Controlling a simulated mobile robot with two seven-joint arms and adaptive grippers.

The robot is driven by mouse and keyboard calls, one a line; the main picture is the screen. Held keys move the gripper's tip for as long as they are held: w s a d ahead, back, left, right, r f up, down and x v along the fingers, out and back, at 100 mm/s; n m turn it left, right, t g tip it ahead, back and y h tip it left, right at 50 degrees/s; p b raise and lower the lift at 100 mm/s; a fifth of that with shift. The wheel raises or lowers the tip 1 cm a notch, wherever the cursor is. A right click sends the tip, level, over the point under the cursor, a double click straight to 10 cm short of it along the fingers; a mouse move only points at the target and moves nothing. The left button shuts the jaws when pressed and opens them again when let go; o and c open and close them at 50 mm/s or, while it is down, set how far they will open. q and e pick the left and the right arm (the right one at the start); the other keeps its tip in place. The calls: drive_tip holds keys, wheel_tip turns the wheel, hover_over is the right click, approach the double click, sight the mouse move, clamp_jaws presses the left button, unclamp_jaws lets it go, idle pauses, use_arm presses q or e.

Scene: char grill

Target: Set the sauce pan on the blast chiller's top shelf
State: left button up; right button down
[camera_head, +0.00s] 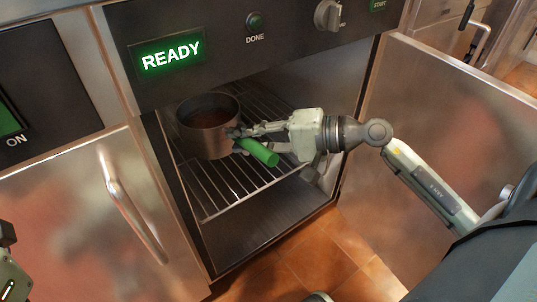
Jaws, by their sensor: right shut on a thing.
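The sauce pan (203,139) is a round metal pan with dark sauce inside and a green handle (259,152). It is upright inside the open blast chiller (172,57), over the left part of the wire top shelf (217,199). I cannot tell whether its bottom touches the wires. My right gripper (240,137) reaches in from the right and is shut on the sauce pan at its handle, close to the pan wall. Of my left arm only a small part shows at the lower left edge; its fingers are out of view.
The chiller's open door (455,120) stands on the right, beside my right arm. A closed cabinet door with a bar handle (135,208) is on the left. The chiller's panel reads READY. The shelf's front and right parts are bare. Orange tiles (310,262) cover the floor.

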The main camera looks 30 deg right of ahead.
drive_tip(key=s+d+f+b, duration=0.2)
drive_tip(key=s+d+f, duration=0.1)
drive_tip(key=d+f, duration=0.4)
drive_tip(key=shift+s+d+f, duration=0.2)
drive_tip(key=shift+f, duration=0.65)
drive_tip(key=c, duration=1.8)
unclamp_jaws()
drive_tip(key=shift+f, duration=0.15)
drive_tip(key=o, duration=0.4)
drive_tip(key=shift+o, duration=0.2)
drive_tip(key=v, duration=0.7)
drive_tip(key=shift+s+d, duration=0.15)
drive_tip(key=shift+s, duration=0.1)
